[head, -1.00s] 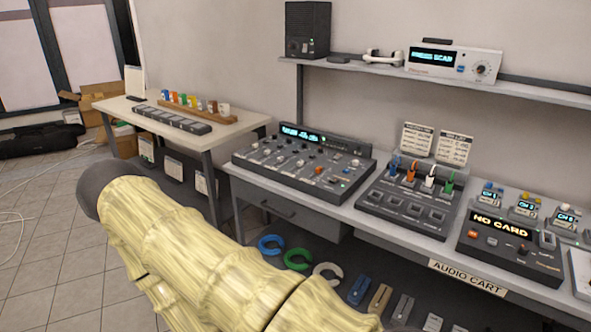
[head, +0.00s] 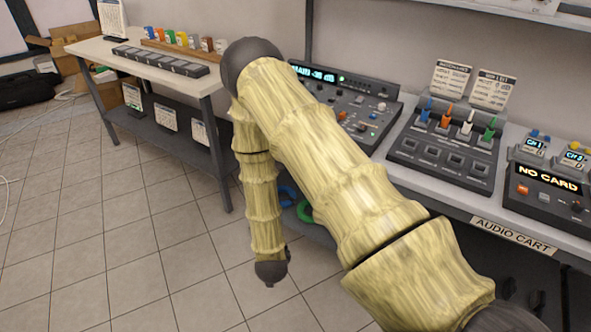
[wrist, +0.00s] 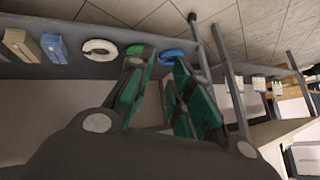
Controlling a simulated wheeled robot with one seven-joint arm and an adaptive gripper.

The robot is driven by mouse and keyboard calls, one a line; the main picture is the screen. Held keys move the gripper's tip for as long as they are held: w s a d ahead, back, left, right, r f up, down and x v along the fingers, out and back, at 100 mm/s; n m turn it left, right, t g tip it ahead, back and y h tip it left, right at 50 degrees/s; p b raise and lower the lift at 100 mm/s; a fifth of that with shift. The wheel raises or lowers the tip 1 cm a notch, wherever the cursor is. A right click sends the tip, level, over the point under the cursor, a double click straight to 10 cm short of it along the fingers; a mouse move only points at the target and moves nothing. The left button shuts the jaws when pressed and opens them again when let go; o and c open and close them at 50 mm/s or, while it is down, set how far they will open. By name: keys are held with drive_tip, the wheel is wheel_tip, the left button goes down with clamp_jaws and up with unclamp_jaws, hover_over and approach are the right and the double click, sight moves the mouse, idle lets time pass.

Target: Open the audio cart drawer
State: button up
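The audio cart (head: 430,190) stands at the right in the head view, with its AUDIO CART label (head: 512,236) on the front edge. My arm crosses in front of it and hides the place below the mixer where the drawer is, so its opening state cannot be told now. My gripper (wrist: 163,68) shows in the wrist view with its two green-padded fingers spread apart.
A mixer (head: 365,122) and a card panel (head: 445,150) stand on the cart. A blue ring (wrist: 173,55), a green ring (wrist: 140,52) and a white ring (wrist: 99,49) lie on the lower shelf. A side table (head: 85,53) stands left; tiled floor (head: 120,210) is clear.

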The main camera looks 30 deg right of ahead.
drive_tip(key=w+d+r+m+g+h+b, duration=0.1)
drive_tip(key=w+d+r+m+h+b, duration=0.1)
drive_tip(key=w+d+r+m+h, duration=0.55)
drive_tip(key=w+d+r+m+h+b, duration=0.2)
drive_tip(key=w+d+r+m, duration=0.4)
drive_tip(key=w+m, duration=0.5)
drive_tip(key=x, duration=0.5)
drive_tip(key=r+x, duration=0.1)
drive_tip(key=x, duration=0.2)
drive_tip(key=shift+w+d+f+p, duration=0.15)
drive_tip(key=shift+w+d+p, duration=0.15)
drive_tip(key=shift+d+p, duration=0.1)
drive_tip(key=shift+c, duration=0.3)
clamp_jaws()
